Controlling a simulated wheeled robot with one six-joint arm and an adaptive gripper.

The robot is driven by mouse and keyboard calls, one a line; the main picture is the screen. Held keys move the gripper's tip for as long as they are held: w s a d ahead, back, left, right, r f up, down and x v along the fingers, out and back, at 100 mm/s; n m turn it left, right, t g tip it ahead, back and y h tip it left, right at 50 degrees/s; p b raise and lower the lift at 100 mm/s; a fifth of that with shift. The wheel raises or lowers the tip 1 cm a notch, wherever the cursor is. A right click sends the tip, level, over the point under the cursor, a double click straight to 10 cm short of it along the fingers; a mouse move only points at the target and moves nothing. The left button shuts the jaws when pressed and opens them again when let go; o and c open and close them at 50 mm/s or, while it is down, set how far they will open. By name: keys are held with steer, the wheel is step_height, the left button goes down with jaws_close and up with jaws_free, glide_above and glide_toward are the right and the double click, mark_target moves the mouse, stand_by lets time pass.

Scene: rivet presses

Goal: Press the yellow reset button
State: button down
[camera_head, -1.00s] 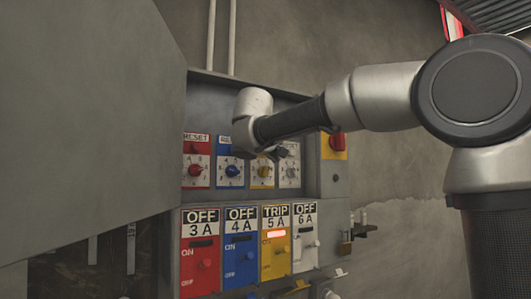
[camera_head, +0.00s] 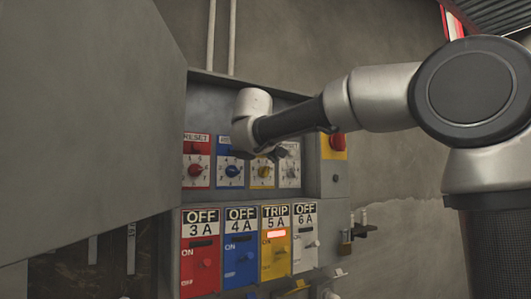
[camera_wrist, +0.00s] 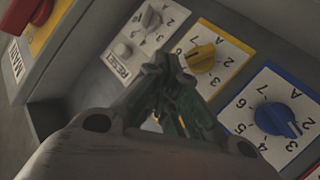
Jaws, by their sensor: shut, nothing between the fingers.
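The yellow reset button is hidden behind my gripper in both views. Its panel, the yellow-marked plate with a yellow dial (camera_head: 262,171), stands third from the left in the upper row. The dial also shows in the wrist view (camera_wrist: 201,58). My gripper (camera_wrist: 168,64) is shut and empty, its tips at the upper end of the yellow plate, beside the dial. I cannot tell whether the tips touch the button. In the head view my gripper (camera_head: 279,154) is small and dark in front of the panel. The yellow breaker (camera_head: 275,250) below reads TRIP with a lit red lamp.
Beside it are a blue dial (camera_wrist: 278,120) and a white plate with a grey RESET button (camera_wrist: 123,51). A red main switch (camera_head: 338,142) is on the cabinet's right. Red (camera_head: 200,262), blue (camera_head: 241,258) and white (camera_head: 305,245) breakers read OFF. An open grey door stands left.

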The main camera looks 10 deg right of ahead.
stand_by(0.5)
steer(key=shift+w+a, duration=0.1)
steer(key=shift+w, duration=0.3)
steer(key=shift+w+a, duration=0.2)
steer(key=shift+w, duration=0.35)
stand_by(0.6)
steer(key=shift+s, duration=0.15)
steer(key=shift+s+d, duration=0.3)
steer(key=shift+s, duration=0.5)
steer(key=shift+s+d, duration=0.25)
steer(key=shift+s, duration=0.55)
steer(key=shift+s+d, duration=0.3)
steer(key=shift+s, duration=0.5)
steer(key=shift+s+d, duration=0.25)
steer(key=shift+s, duration=0.55)
